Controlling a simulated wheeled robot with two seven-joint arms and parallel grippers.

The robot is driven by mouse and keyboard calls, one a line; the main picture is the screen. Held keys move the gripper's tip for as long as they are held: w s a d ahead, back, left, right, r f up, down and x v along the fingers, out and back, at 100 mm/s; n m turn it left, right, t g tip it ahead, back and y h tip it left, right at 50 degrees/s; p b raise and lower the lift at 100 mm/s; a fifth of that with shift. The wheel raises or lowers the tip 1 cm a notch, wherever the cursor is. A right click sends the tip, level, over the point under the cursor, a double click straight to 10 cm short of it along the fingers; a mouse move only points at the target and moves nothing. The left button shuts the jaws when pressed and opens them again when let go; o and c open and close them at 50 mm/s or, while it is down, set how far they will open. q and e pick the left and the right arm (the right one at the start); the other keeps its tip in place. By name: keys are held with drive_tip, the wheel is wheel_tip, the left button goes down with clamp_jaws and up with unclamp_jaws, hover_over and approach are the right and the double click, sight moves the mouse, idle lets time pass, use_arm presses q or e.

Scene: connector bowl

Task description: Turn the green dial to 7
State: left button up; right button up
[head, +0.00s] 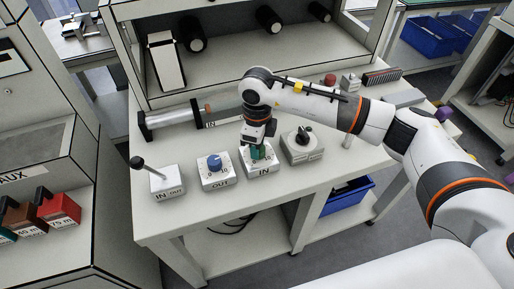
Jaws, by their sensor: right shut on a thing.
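The green dial (257,153) sits on top of a white box (262,170) labelled IN, near the front edge of the workbench. My right gripper (258,146) comes down on it from above and is shut on the dial. The gripper and wrist hide much of the dial and part of its scale, so I cannot read where it points. My left gripper is not in view.
A blue dial (214,162) on a box labelled OUT stands to the left. Farther left is a lever box (167,182). A black-knobbed box (303,145) stands to the right. A metal cylinder (172,119) lies behind. Bare bench shows at the front left.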

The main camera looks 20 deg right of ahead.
drive_tip(key=m+b, duration=0.2)
drive_tip(key=m, duration=0.4)
drive_tip(key=shift+w+d+m, duration=0.1)
drive_tip(key=shift+d+m, duration=0.05)
drive_tip(key=shift+m, duration=0.15)
drive_tip(key=m+b, duration=0.1)
drive_tip(key=m, duration=0.4)
drive_tip(key=shift+d+r+m, duration=0.1)
drive_tip(key=shift+m, duration=0.3)
drive_tip(key=o, duration=1)
drive_tip(key=shift+c, duration=0.2)
wheel_tip(320, 180, up, 12)
drive_tip(key=b, duration=0.1)
